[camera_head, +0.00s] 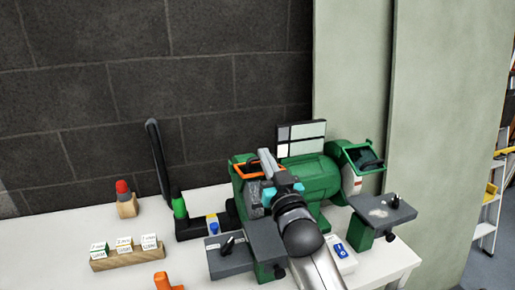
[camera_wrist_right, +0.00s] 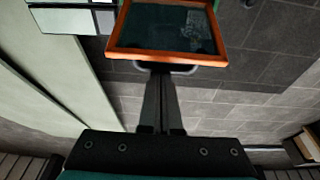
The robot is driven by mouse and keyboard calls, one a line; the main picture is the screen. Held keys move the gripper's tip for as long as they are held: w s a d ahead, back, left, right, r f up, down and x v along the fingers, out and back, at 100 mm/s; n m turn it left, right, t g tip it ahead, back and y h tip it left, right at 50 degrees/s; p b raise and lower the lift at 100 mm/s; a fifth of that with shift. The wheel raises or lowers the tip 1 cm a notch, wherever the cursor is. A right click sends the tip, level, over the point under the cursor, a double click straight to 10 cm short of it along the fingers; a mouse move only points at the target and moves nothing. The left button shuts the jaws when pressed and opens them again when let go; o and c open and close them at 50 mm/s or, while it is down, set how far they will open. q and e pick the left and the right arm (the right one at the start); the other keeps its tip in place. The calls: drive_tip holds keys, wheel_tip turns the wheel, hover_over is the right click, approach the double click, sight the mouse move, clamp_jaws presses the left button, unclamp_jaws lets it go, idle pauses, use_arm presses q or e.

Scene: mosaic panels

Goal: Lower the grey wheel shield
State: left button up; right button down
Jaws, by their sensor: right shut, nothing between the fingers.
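A green bench grinder (camera_head: 312,180) stands on the white bench. An orange-framed shield (camera_head: 245,170) sits over its left wheel housing, partly hidden by my right gripper (camera_head: 266,160). In the right wrist view the orange-framed shield (camera_wrist_right: 205,56) has a dark pane and a thin grey bar at its near edge. My right gripper (camera_wrist_right: 165,73) is shut and empty, its fingertips at that bar; I cannot tell whether they touch it. The grey wheel is mostly hidden behind my arm. A green-framed shield (camera_head: 365,156) stands over the right end. My left gripper is not in view.
Grey tool rests (camera_head: 225,262) (camera_head: 382,210) stick out in front of both wheels. A panel (camera_head: 300,140) rises behind the grinder.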

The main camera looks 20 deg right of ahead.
wheel_tip(320, 180, down, 6)
drive_tip(key=s+t+b, duration=0.2)
drive_tip(key=t+b, duration=0.1)
drive_tip(key=b, duration=0.6)
idle(0.6)
